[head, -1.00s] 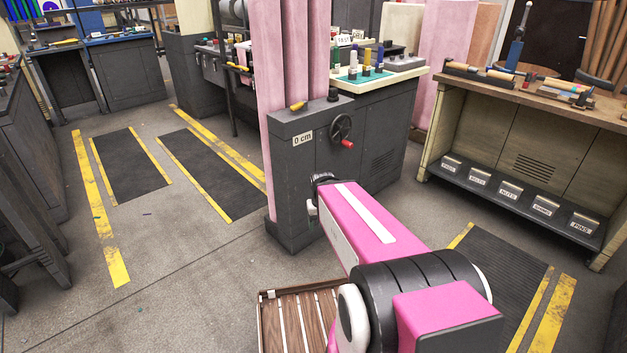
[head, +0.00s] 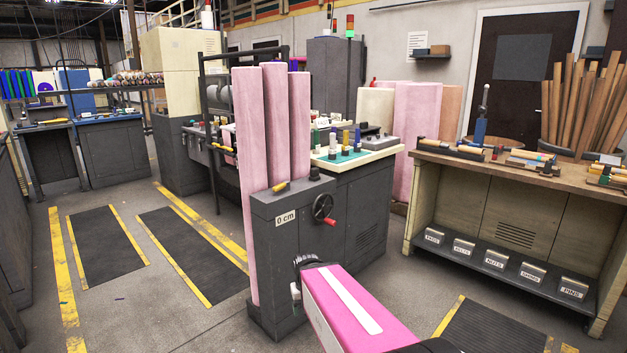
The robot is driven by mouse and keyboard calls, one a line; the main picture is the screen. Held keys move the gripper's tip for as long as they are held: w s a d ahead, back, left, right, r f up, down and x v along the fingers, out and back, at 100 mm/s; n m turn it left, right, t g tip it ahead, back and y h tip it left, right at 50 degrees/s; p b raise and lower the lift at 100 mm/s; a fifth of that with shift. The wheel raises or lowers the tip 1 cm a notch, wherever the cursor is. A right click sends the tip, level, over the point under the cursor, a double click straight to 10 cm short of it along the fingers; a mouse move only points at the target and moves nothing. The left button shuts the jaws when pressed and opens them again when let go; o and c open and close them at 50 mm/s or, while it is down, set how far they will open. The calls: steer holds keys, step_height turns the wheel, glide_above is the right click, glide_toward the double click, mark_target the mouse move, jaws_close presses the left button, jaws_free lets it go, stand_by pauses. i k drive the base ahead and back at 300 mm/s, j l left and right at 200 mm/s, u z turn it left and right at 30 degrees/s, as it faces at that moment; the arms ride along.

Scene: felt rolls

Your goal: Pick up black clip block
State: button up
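I cannot pick out the black clip block with certainty. A small black piece (head: 315,174) sits on top of the grey machine cabinet marked "0 cm", but it is too small to identify. My pink arm reaches forward from the bottom of the head view toward the front of this cabinet.
The grey cabinet (head: 277,245) has a handwheel (head: 323,207) and pink felt rolls (head: 275,120) beside it. A workbench (head: 490,165) with tools and labelled bins stands at right. A green mat (head: 345,155) holds several bottles. Floor at left is open.

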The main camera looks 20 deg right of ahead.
mark_target(315, 175)
steer(key=i+j+z, duration=0.2)
steer(key=z, duration=0.25)
steer(key=i+j+z, duration=0.25)
steer(key=z, duration=0.2)
